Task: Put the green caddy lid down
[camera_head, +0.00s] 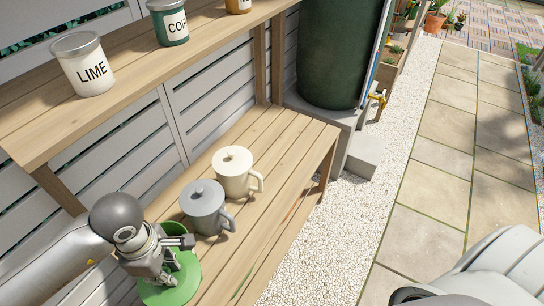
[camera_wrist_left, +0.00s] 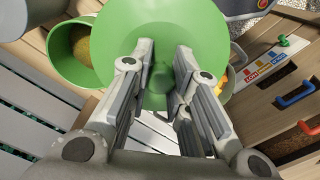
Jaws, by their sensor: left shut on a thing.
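My left gripper (camera_head: 172,264) is shut on the green caddy lid (camera_head: 188,284), at the near left end of the slatted bench. In the left wrist view the round green lid (camera_wrist_left: 115,25) fills the top middle, and the fingers of my left gripper (camera_wrist_left: 160,72) close on its grip, which is partly hidden between them. An open green container (camera_wrist_left: 58,58) with brown stuff in it is left of the lid in that view. I cannot tell whether the lid touches anything below it. My right gripper is not in view.
A grey lidded caddy (camera_head: 205,212) and a cream lidded caddy (camera_head: 235,178) stand on the bench (camera_head: 285,140) beyond the lid. The upper shelf (camera_head: 130,95) holds a LIME tin (camera_head: 90,72) and a green tin (camera_head: 170,28). The bench's far end is clear.

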